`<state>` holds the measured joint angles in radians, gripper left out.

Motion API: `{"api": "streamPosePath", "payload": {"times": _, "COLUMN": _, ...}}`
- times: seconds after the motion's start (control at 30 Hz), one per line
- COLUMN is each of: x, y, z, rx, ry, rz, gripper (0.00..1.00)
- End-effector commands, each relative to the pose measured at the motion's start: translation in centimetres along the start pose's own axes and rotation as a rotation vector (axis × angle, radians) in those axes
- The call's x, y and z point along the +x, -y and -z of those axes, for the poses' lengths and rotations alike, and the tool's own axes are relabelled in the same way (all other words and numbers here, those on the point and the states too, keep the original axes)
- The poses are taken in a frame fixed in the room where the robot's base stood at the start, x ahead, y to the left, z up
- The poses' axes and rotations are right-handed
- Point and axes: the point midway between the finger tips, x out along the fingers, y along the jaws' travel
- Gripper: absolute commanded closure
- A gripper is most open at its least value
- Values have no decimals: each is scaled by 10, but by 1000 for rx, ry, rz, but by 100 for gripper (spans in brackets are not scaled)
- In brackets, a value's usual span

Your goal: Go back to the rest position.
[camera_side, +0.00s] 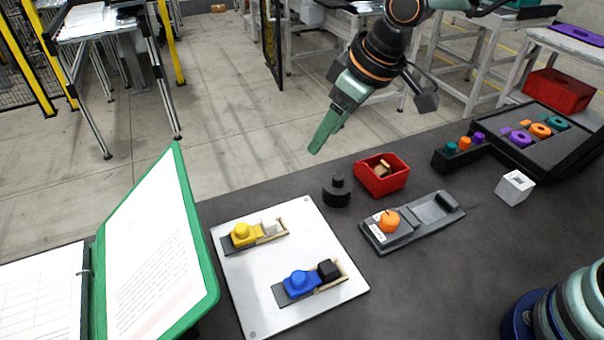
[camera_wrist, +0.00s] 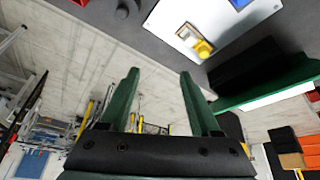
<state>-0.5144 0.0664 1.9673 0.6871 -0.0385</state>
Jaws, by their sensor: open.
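My gripper (camera_side: 325,130) hangs in the air beyond the far edge of the dark table, above the floor, in the side view. In the wrist view my gripper (camera_wrist: 160,75) shows two green fingers spread apart with nothing between them. The arm is raised over the back of the table, and the fingers point down and to the left in the side view. No object is in contact with the fingers.
On the table (camera_side: 430,290) stand a white plate (camera_side: 262,275) with yellow and blue parts, a grey fixture (camera_side: 425,222) with an orange knob, a red bin (camera_side: 398,183), a black knobbed weight (camera_side: 337,196), a white cube (camera_side: 514,187), a dark tray (camera_side: 560,165) and a green binder (camera_side: 208,240).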

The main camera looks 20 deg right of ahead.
Motion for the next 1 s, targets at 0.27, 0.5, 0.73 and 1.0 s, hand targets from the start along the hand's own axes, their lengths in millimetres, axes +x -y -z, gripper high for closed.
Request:
{"api": "streamPosePath", "payload": {"times": 0.27, "x": -72, "y": -87, "z": -69, "rx": 239, "ry": -35, "rz": -105, "gripper": 36}}
{"api": "streamPosePath", "payload": {"times": 0.5, "x": -108, "y": -124, "z": -138, "rx": 415, "ry": -57, "rz": -188, "gripper": 36}}
{"api": "streamPosePath", "payload": {"times": 0.73, "x": -118, "y": -133, "z": -171, "rx": 495, "ry": -65, "rz": -226, "gripper": 36}}
{"api": "streamPosePath", "payload": {"times": 1.0, "x": -118, "y": -134, "z": -174, "rx": 502, "ry": -64, "rz": -229, "gripper": 36}}
